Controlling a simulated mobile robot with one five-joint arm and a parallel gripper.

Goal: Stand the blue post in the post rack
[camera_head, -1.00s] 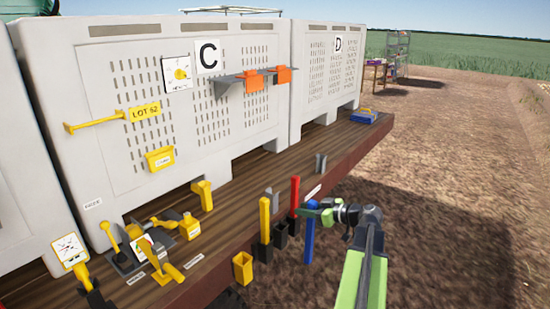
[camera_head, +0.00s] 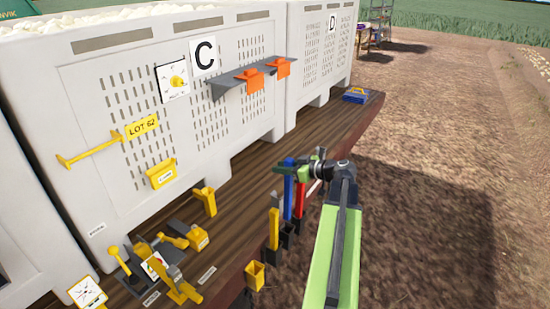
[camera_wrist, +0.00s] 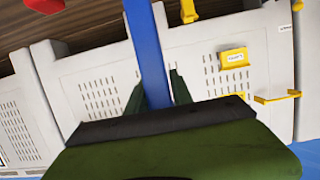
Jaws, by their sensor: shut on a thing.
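The blue post (camera_head: 288,200) is upright in my gripper (camera_head: 287,170), which is shut around its upper part. In the wrist view the blue post (camera_wrist: 148,45) runs between the two green fingers. The post rack (camera_head: 290,231) shows as dark sockets along the deck's front edge. A yellow post (camera_head: 274,228) stands in a socket, and a red post (camera_head: 299,200) stands close beside the blue one. The blue post's lower end appears just above the dark sockets. Whether it touches or enters one cannot be told.
A yellow cup (camera_head: 254,275) hangs on the deck edge left of the rack. A yellow bracket (camera_head: 207,200) stands on the wooden deck (camera_head: 245,205). Large grey bins C (camera_head: 120,160) and D (camera_head: 315,60) stand behind. Open soil lies to the right.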

